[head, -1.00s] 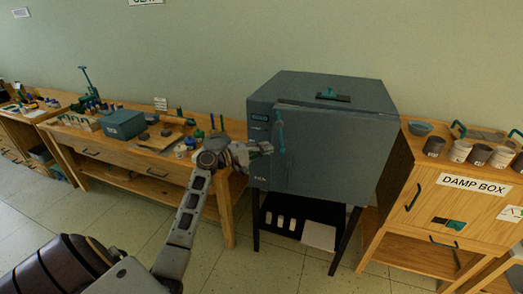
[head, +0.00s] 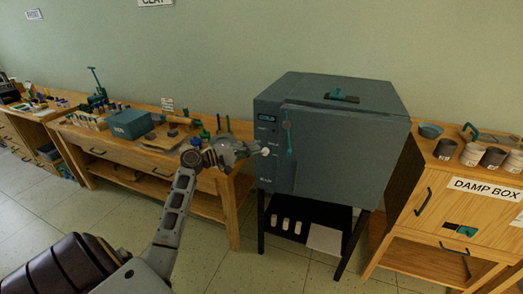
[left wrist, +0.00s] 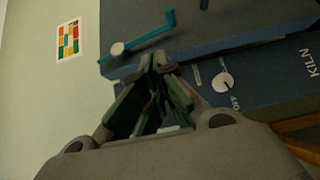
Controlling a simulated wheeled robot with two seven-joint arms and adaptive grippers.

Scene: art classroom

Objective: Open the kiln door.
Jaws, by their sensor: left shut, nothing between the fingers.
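The kiln (head: 350,100) is a dark grey-blue box on a black stand. Its door (head: 340,155) looks shut or nearly so; I cannot tell if there is a small gap. The teal door handle (head: 288,137) is upright near the door's left edge. It also shows in the left wrist view (left wrist: 148,36), just beyond the fingertips. My left gripper (head: 250,149) is shut and empty, in front of the kiln's control panel, left of the handle and apart from it. In the left wrist view, its fingers (left wrist: 158,65) meet. My right gripper is out of view.
A white dial (left wrist: 223,82) sits on the kiln's panel beside my fingers. A wooden workbench (head: 130,155) with tools and a teal box stands left. The damp box cabinet (head: 440,205) stands close on the right. The floor in front is clear.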

